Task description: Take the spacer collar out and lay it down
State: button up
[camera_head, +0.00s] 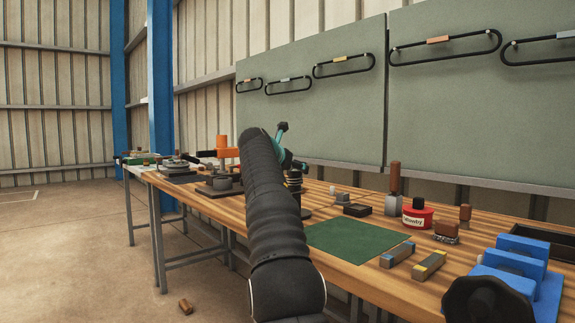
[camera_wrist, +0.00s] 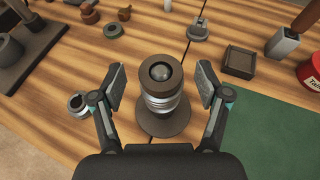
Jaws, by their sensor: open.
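A round dark post assembly with a brown top ring, a rounded grey centre and lighter metallic bands below stands on a wide round base (camera_wrist: 165,122) in the wrist view. I cannot tell for sure which band is the spacer collar (camera_wrist: 163,105). My gripper (camera_wrist: 162,82) is open, with one finger on each side of the assembly and visible gaps to both. It holds nothing. In the head view the banded stack (camera_head: 294,181) shows partly behind my arm, and my gripper's fingertips are mostly hidden there.
A small metallic ring-shaped piece (camera_wrist: 79,103) lies left of the assembly. A green mat (camera_head: 352,241) lies to the right, bare. A blue fixture (camera_head: 517,270) stands at the front right.

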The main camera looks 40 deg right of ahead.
jog(key=shift+w+d+f, duration=0.2)
jog(key=shift+d, duration=0.25)
jog(key=shift+r, duration=0.1)
jog(key=c, duration=1.4)
